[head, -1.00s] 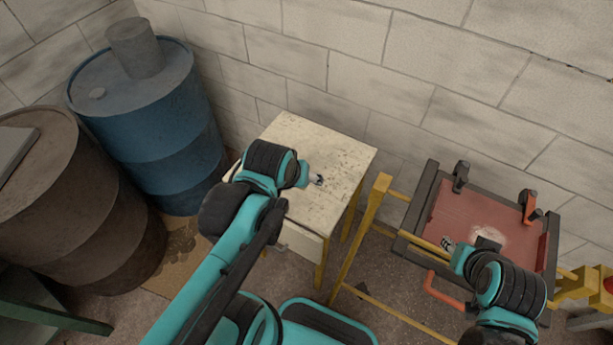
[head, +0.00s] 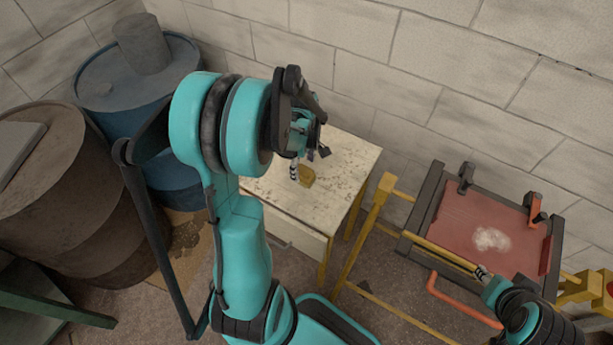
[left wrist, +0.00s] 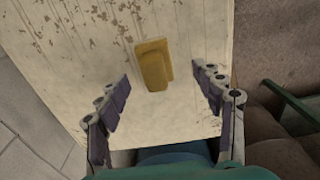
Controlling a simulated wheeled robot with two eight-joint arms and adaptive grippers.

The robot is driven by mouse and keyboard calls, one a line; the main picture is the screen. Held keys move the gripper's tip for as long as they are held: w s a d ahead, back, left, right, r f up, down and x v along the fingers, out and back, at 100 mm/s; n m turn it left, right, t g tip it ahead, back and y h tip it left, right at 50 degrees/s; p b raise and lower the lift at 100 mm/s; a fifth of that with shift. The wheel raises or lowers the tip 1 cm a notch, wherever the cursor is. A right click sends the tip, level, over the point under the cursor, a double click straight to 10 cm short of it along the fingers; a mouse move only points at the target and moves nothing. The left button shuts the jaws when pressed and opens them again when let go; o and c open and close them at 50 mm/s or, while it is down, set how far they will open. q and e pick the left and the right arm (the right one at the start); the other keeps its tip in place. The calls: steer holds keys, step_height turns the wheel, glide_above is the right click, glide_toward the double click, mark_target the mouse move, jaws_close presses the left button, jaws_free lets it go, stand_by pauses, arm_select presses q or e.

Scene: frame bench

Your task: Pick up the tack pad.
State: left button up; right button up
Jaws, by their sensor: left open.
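The tack pad, a small yellow-ochre block (head: 306,177), lies flat on the worn cream table (head: 345,180). In the left wrist view the pad (left wrist: 153,66) is near the top middle, on the scuffed tabletop. My left gripper (head: 309,161) is open and points down over the table at the pad. In the left wrist view its two fingers (left wrist: 161,76) stand apart on either side of the pad's lower end, with nothing between them gripped. My right gripper (head: 482,270) is by the red-topped frame at the right; its finger opening is too small to read.
A blue drum (head: 115,90) and a rusty brown drum (head: 60,210) stand at the left. A yellow rail (head: 362,240) and the dark-edged red panel (head: 465,215) with clamps stand to the table's right. A block wall (head: 420,70) closes the back.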

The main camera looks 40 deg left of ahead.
mark_target(304, 168)
arm_select(q)
steer(key=f, duration=0.1)
steer(key=f+b, duration=0.1)
steer(key=f, duration=0.1)
steer(key=f+b, duration=0.1)
steer(key=f, duration=0.1)
steer(key=shift+w+f, duration=0.1)
steer(key=shift+w, duration=0.3)
steer(key=c, duration=1.4)
step_height(304, 168, up, 5)
steer(key=shift+f+p, duration=0.1)
steer(key=shift+p, duration=1)
steer(key=d+r+p, duration=0.1)
steer(key=d+r, duration=0.1)
steer(key=d, duration=0.1)
steer(key=w+d+r, duration=0.1)
steer(key=d+r, duration=0.1)
steer(key=d, duration=0.2)
steer(key=d+r+p, duration=0.1)
steer(key=d+r, duration=0.1)
steer(key=d, duration=0.2)
steer(key=shift+w+d+r+p, duration=0.2)
steer(key=shift+w+p, duration=0.15)
steer(key=shift+w, duration=0.05)
